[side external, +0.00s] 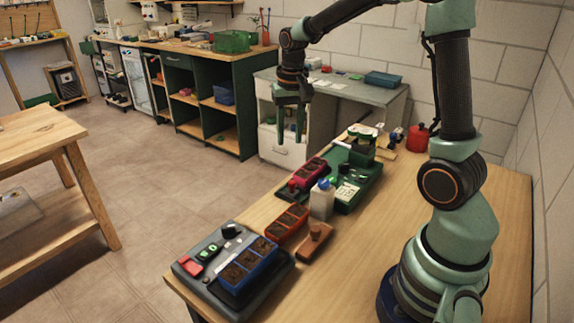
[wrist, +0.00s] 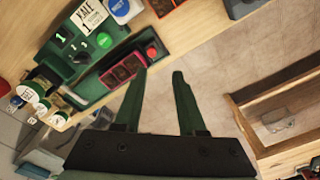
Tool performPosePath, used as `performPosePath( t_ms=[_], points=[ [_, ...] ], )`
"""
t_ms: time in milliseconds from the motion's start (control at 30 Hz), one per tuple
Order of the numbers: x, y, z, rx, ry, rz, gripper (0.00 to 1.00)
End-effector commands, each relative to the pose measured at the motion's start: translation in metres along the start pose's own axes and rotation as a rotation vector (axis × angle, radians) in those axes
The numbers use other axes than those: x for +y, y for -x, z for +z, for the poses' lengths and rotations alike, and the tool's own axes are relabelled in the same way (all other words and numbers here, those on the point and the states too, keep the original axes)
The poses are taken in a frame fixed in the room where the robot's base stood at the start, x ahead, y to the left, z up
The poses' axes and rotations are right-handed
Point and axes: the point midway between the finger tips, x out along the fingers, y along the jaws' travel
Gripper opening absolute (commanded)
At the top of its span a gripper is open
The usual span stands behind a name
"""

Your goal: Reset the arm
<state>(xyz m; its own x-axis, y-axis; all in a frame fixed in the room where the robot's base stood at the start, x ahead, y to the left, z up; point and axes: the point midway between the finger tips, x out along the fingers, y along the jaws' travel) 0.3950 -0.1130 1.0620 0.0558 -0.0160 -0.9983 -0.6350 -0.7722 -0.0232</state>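My gripper (side external: 291,121) hangs pointing down, raised above the far left edge of the wooden workbench (side external: 400,222). Its two green fingers are apart with nothing between them. The wrist view also shows the gripper (wrist: 160,74) open and empty, with the bench edge and the floor beyond its fingertips. My arm is bent over the bench from its base at the right. The fingers look clear of the things on the bench.
The bench holds a grey tray with a blue seedling box (side external: 248,268), an orange-red box (side external: 287,222), a white bottle (side external: 322,199), a crimson box (side external: 310,172), a green tray (side external: 361,183) and a red canister (side external: 418,139). Bare wood lies towards my base. Another wooden table (side external: 35,135) stands left.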

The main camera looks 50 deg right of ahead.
Motion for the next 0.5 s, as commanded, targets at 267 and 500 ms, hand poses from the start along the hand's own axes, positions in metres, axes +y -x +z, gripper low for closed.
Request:
performPosePath(
  t_ms=[267,500],
  points=[
    [-0.017,0.052,0.058,0.153,0.256,-0.069,0.40],
    [-0.021,0.073,0.110,0.284,0.472,-0.121,0.40]
  ],
)
